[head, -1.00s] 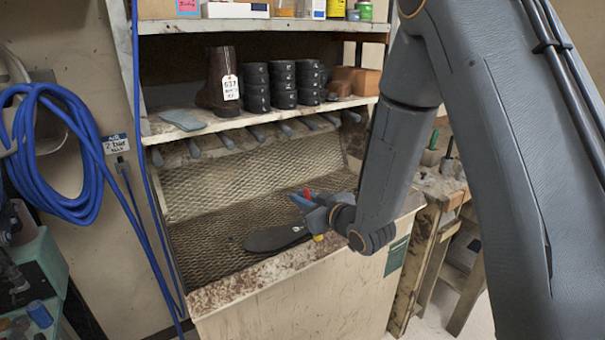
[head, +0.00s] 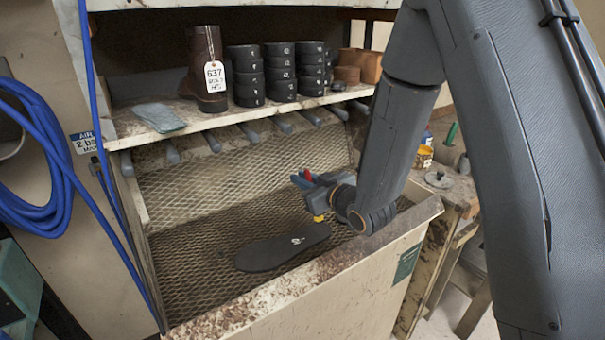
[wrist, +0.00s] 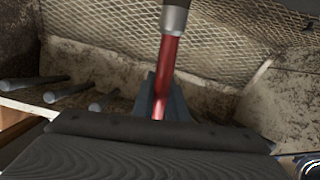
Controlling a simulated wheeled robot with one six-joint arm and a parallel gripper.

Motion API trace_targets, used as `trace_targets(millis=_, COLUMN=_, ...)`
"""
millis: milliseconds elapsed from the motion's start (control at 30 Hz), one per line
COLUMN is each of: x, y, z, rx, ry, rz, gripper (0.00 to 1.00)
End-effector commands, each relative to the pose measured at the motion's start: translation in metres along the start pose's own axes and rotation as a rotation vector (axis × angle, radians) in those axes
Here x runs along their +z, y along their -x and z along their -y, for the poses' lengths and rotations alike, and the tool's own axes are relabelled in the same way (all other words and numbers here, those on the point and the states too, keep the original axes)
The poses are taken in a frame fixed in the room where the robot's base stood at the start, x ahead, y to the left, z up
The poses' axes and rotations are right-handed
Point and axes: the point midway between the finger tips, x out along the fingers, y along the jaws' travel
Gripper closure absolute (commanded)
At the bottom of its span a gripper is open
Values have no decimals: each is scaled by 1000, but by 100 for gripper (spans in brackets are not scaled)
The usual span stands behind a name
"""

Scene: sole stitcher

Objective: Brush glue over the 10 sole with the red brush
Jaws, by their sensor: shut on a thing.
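A dark sole (head: 272,252) with a small white mark near its right end lies flat on the mesh of the bench in the head view. The mark is too small to read surely. My gripper (head: 304,180) is above and behind the sole's right end, apart from it. It is shut on the red brush (head: 308,174), which is mostly hidden in the head view. In the wrist view my gripper (wrist: 160,103) holds the brush's red handle (wrist: 168,68), with a metal collar at the top of the picture.
The bench's stained front rim (head: 300,285) stands in front of the sole. Above is a shelf (head: 215,122) with a tagged brown boot (head: 205,70), stacked black rolls (head: 279,72) and a grey-green flat piece (head: 158,117). Rods stick out below it. Blue hose (head: 60,170) hangs left.

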Motion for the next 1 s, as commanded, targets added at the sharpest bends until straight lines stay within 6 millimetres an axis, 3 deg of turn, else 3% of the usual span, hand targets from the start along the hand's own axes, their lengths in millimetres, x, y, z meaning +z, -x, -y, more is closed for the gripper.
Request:
trace_targets(millis=433, x=50, y=-12, z=6, rx=2, ry=0, rz=0, gripper=100)
trace_targets(millis=700, x=43, y=-45, z=2, rx=-1, ry=1, rz=-2, gripper=100)
trace_targets(millis=1000, x=41, y=-61, z=0, rx=-1, ry=0, rz=0, gripper=100)
